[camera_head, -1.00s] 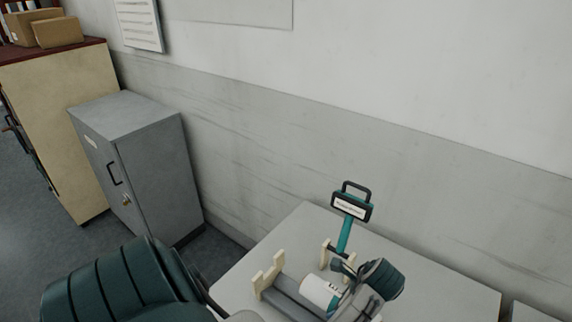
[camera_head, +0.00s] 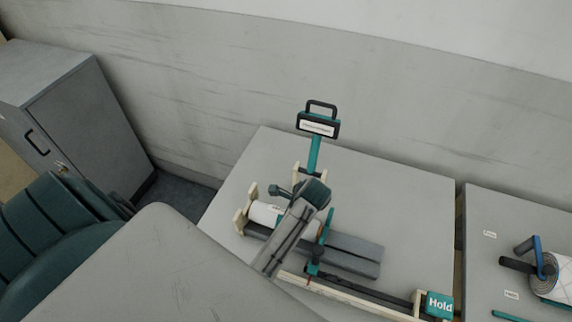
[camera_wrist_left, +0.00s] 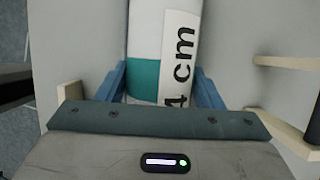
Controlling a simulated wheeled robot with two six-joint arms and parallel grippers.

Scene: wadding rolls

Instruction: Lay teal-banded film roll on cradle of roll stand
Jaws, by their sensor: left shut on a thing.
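The film roll (camera_wrist_left: 146,30) is white with a teal band (camera_wrist_left: 143,75) and a label reading "4 cm" in part. My left gripper (camera_wrist_left: 162,88) is shut on it, with a blue finger on either side. In the head view the white end of the roll (camera_head: 264,213) shows beside the cream posts (camera_head: 244,208) of the roll stand, left of my gripper (camera_head: 303,205). A cream post also shows at the left of the wrist view (camera_wrist_left: 70,100). My right gripper is out of view.
A teal upright with a sign (camera_head: 318,125) rises behind the stand. A grey block (camera_head: 352,255) and a rail with a "Hold" sign (camera_head: 439,305) lie to the right. A second table holds a blue-handled roll (camera_head: 548,270). The table's back right is clear.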

